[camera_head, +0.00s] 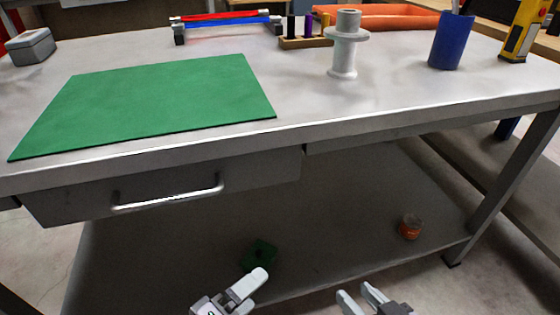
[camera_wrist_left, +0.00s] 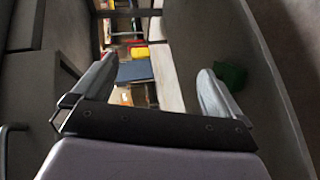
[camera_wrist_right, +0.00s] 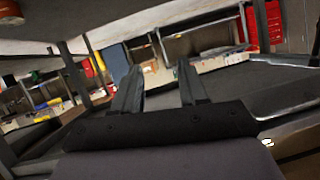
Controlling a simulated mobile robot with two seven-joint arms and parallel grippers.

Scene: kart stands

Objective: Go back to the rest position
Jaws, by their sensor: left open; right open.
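My left gripper (camera_head: 236,293) is at the bottom of the head view, low in front of the workbench and below its top. In the left wrist view its two fingers (camera_wrist_left: 150,90) stand wide apart with nothing between them. My right gripper (camera_head: 358,297) is also at the bottom of the head view, to the right of the left one. In the right wrist view its fingers (camera_wrist_right: 160,88) are apart and empty. Neither gripper appears to touch the bench.
The workbench top (camera_head: 300,95) holds a green mat (camera_head: 150,100), a grey spool (camera_head: 346,45), a blue cup (camera_head: 452,40) and a grey box (camera_head: 31,46). A drawer with a handle (camera_head: 168,197) faces me. An orange-red container (camera_head: 410,227) and a green object (camera_head: 259,254) sit on the lower shelf.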

